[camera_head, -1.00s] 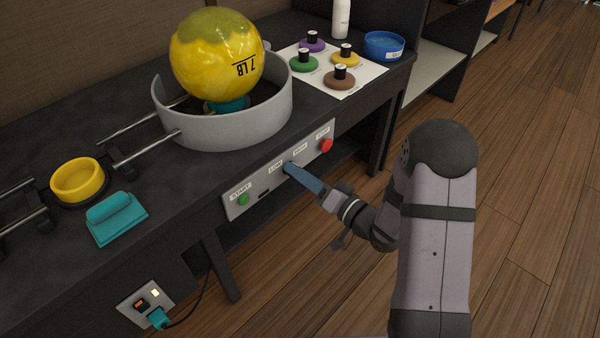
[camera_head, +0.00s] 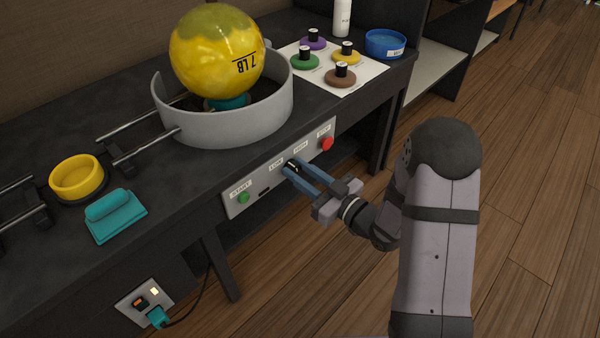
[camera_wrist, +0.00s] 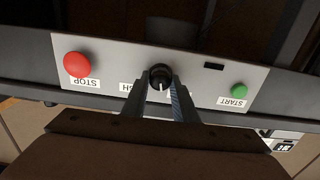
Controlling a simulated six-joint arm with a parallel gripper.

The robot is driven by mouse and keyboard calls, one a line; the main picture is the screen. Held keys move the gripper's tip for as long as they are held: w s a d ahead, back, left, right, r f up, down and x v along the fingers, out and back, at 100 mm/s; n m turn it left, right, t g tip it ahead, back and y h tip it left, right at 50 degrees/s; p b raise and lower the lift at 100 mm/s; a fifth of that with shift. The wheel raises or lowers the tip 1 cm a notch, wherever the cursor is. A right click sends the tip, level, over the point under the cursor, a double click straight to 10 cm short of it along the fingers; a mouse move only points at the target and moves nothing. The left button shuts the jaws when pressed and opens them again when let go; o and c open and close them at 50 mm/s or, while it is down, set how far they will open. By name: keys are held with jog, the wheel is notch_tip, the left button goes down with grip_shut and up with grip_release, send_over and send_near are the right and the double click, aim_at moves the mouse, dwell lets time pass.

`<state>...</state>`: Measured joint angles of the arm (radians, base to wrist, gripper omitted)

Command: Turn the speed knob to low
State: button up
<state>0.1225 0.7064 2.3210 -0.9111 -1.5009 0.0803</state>
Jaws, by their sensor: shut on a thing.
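The black speed knob (camera_wrist: 160,75) sits on the grey control panel (camera_wrist: 205,101), between the HIGH and LOW labels. A white pointer line on the knob points down in the wrist view, between those labels. My gripper (camera_wrist: 161,92) has one finger on each side of the knob and is shut on it. In the head view, my gripper (camera_head: 291,169) reaches the panel from the front with its two blue fingers at the knob (camera_head: 292,163). The LOW label is mostly hidden by a finger in the wrist view.
A red STOP button (camera_head: 327,144) and a green START button (camera_head: 243,198) flank the knob. Above is the table with a grey ring (camera_head: 220,128) around a yellow ball (camera_head: 215,60). Open floor lies in front of the panel.

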jog(key=n+b, duration=0.1)
jog(key=n, duration=0.3)
jog(key=shift+s+a+f+n+b, duration=0.1)
jog(key=shift+n+b, duration=0.25)
jog(key=shift+n, duration=0.05)
dwell(0.4)
jog(key=o, duration=1)
jog(key=shift+o, duration=0.2)
jog(key=p+v, duration=0.1)
jog(key=v, duration=0.6)
jog(key=shift+p, duration=0.3)
jog(key=shift+s, duration=0.1)
